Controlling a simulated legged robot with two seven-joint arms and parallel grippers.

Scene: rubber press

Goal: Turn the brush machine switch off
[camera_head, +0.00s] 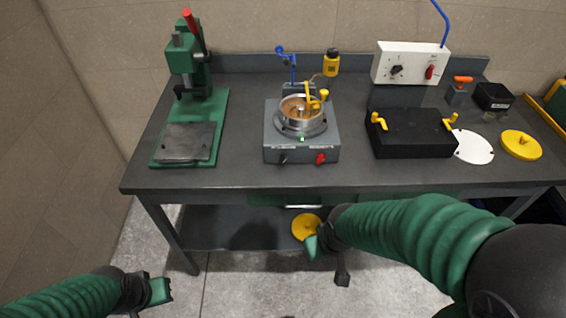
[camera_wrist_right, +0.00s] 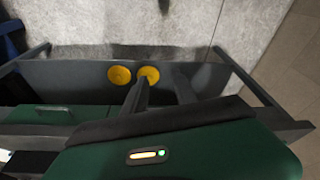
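The brush machine (camera_head: 301,139) is a grey box with a metal bowl on top, in the middle of the table in the head view. Its front has a red switch (camera_head: 320,158) at the right, a black knob (camera_head: 283,159) at the left and a small lit green light (camera_head: 302,139). My right gripper (camera_head: 313,245) is in front of and below the table edge, apart from the switch. My left gripper (camera_head: 160,290) is low at the left, over the floor, away from the table. Both look empty; their finger openings are unclear.
A green press (camera_head: 190,110) stands left, a black box (camera_head: 409,134) with yellow handles right. A white control box (camera_head: 410,63) and yellow disc (camera_head: 521,145) are farther right. The front table edge (camera_head: 230,187) lies between my grippers and the machine. The lower shelf (camera_wrist_right: 80,80) holds yellow discs.

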